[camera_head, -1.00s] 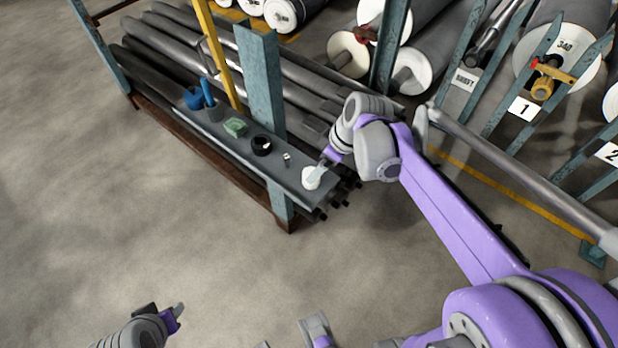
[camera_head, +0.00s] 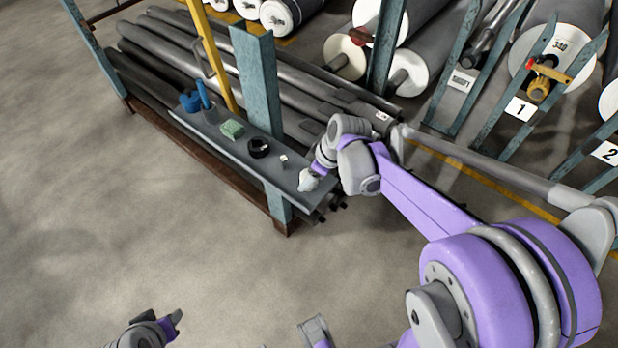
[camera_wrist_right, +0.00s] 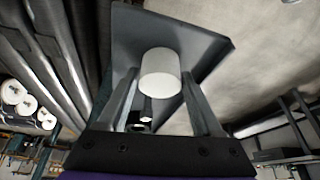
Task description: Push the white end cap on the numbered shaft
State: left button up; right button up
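The white end cap (camera_head: 307,181) stands near the right end of a narrow grey shelf. My right gripper (camera_head: 313,174) reaches down to it. In the right wrist view the cap (camera_wrist_right: 160,72) is between the two spread fingertips (camera_wrist_right: 160,82), with narrow gaps at its sides; whether either finger touches it is unclear. A grey shaft in the rack behind carries a small white tag (camera_head: 381,116), too small to read, so I cannot tell if it is the numbered shaft. My left gripper (camera_head: 175,319) is low at the left, its opening unclear.
The grey shelf (camera_head: 222,152) also holds a small white piece (camera_head: 283,158), a black ring (camera_head: 259,147), a green block (camera_head: 232,129) and blue items (camera_head: 190,102). A blue-green post (camera_head: 257,85) stands behind it. Large rolls are racked at right. The floor in front is clear.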

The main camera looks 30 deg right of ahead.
jog(key=c, duration=0.9)
